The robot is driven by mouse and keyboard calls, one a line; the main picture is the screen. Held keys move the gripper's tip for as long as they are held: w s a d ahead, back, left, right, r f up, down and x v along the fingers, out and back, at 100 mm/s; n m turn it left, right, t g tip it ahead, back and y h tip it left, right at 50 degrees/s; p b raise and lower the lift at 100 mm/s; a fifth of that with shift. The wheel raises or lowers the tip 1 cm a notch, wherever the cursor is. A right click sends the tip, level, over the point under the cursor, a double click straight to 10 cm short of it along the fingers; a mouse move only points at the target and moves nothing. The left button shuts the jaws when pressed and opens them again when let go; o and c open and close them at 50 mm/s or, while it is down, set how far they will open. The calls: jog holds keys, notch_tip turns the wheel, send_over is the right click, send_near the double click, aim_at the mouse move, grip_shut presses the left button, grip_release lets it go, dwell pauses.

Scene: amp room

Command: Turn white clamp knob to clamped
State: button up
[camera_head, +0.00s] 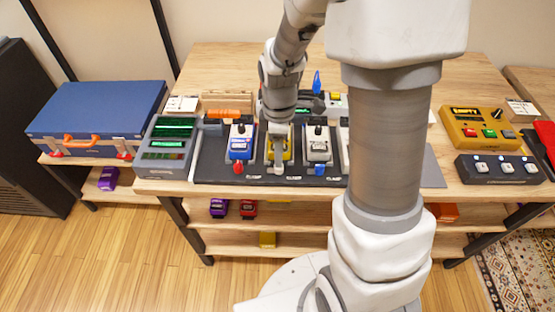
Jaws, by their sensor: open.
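My gripper (278,165) points down over a yellow pedal (287,146) on the dark pedalboard (215,171). Its jaws are open, and it covers most of that pedal. Whether my fingers touch anything is too small to tell.
A grey unit with green displays (170,140) stands left of the board. A blue case (97,110) lies farther left. A yellow box (475,129) and a dark switch box (497,168) are at right. My column hides the board's right part.

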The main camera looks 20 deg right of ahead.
aim_at(275, 168)
jog(key=shift+f, duration=2.35)
grip_shut()
